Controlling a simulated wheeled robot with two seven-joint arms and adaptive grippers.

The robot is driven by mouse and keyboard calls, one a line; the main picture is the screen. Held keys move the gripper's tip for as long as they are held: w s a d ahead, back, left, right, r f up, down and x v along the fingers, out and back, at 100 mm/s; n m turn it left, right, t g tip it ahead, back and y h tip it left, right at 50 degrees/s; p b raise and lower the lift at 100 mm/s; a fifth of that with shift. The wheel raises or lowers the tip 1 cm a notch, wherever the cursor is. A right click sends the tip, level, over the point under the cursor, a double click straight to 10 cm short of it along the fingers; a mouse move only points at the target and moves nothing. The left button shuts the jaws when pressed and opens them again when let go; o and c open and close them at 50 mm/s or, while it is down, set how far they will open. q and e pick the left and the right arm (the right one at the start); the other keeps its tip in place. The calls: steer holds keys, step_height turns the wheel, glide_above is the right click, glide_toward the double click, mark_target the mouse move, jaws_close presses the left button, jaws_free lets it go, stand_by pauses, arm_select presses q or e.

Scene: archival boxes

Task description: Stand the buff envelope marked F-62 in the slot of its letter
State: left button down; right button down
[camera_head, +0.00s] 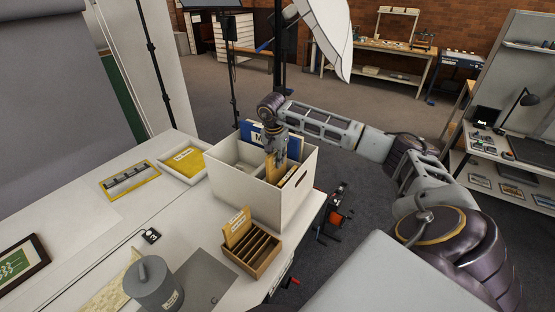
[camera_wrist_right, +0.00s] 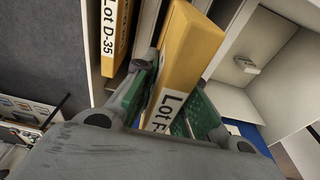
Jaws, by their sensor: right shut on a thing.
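My right gripper (camera_head: 279,160) reaches down into a white open box (camera_head: 245,198) on the table. It is shut on a buff envelope (camera_head: 276,173). In the right wrist view, the gripper's green-padded fingers (camera_wrist_right: 172,98) are on both sides of this envelope (camera_wrist_right: 190,45), whose label reads "Lot F"; the rest is hidden. Another buff envelope marked "Lot D-35" (camera_wrist_right: 112,35) stands beside it. A wooden slotted rack (camera_head: 266,264) stands in front of the box, with a buff envelope (camera_head: 238,225) upright at its back left. My left gripper is not in view.
A blue folder (camera_head: 250,131) stands at the box's back. A white tray with a yellow item (camera_head: 187,160) and a yellow-edged strip (camera_head: 129,179) lie left of the box. A grey lidded canister (camera_head: 154,286) stands at the front. The table between has free room.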

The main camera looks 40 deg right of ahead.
steer(key=c, duration=1.4)
jaws_free()
steer(key=shift+o, duration=0.2)
steer(key=shift+r, duration=0.15)
steer(key=shift+s+a+r, duration=0.1)
steer(key=shift+a+r, duration=0.2)
steer(key=shift+r, duration=1.65)
steer(key=shift+s+a+r, duration=0.1)
steer(key=shift+a+r, duration=0.15)
steer(key=shift+r, duration=1.65)
steer(key=shift+s+a+r, duration=0.1)
steer(key=shift+a+r, duration=0.2)
steer(key=shift+r, duration=1.65)
steer(key=shift+w+r, duration=0.1)
step_height(320, 180, up, 12)
steer(key=p, duration=0.8)
